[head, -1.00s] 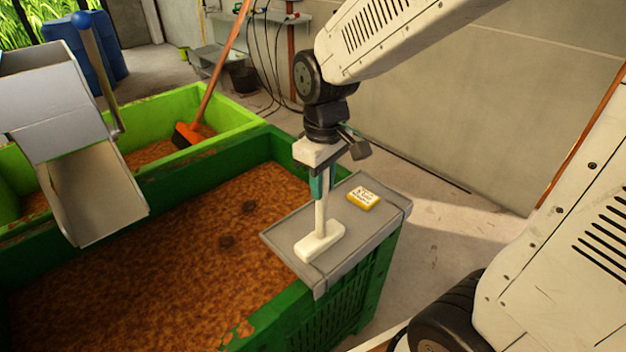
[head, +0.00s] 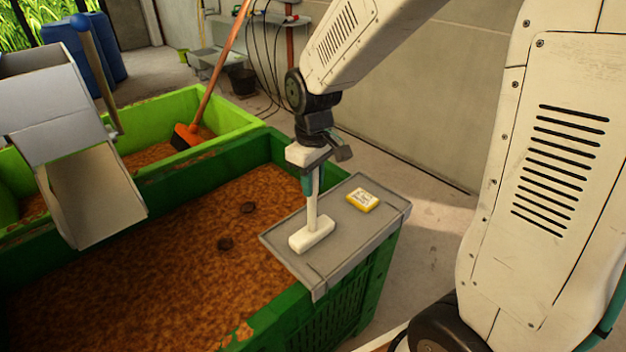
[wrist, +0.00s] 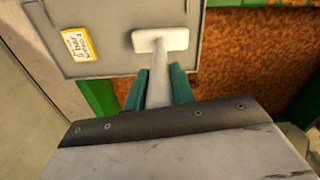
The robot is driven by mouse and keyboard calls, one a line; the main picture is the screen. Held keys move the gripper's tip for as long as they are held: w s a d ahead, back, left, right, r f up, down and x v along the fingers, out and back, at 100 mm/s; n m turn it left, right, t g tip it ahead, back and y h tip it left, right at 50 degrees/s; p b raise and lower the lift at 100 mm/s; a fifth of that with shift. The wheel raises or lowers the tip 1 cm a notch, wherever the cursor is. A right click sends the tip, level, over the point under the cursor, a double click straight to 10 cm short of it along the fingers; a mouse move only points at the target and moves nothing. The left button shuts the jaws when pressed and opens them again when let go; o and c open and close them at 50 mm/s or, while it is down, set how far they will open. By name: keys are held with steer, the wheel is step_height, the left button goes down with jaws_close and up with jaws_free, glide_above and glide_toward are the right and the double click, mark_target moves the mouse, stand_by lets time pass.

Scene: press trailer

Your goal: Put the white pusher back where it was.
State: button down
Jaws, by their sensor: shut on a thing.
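The white pusher (head: 312,236) has a block-shaped foot and an upright handle. It stands upright on the grey board (head: 352,235), near the board's left edge beside the pulp; whether its foot touches the board or hovers just above it I cannot tell. My gripper (head: 312,184) is shut on the pusher's handle from above. In the wrist view the handle runs between the two teal fingers (wrist: 158,90), and the white foot (wrist: 160,40) lies beyond them over the board.
The board spans a corner of the dark green crate (head: 350,300) full of brown pulp (head: 160,270). A yellow labelled block (head: 362,200) lies on the board to the right of the pusher. A metal chute (head: 95,195) hangs over the crate at left. An orange broom (head: 190,133) stands in the light green crate (head: 195,102).

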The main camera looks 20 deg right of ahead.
steer(key=shift+f, duration=0.15)
steer(key=c, duration=1.2)
jaws_free()
steer(key=shift+o, duration=0.2)
step_height(320, 180, up, 12)
steer(key=shift+r, duration=0.1)
steer(key=shift+s+r, duration=0.15)
steer(key=shift+s, duration=0.05)
steer(key=s+d+m, duration=0.1)
steer(key=s+m, duration=0.1)
steer(key=s, duration=0.8)
steer(key=s+d+m+t, duration=0.1)
steer(key=s+d+m, duration=0.1)
steer(key=s, duration=0.9)
steer(key=shift+s+r+m, duration=0.2)
steer(key=shift+r+m, duration=0.05)
steer(key=shift+m, duration=0.45)
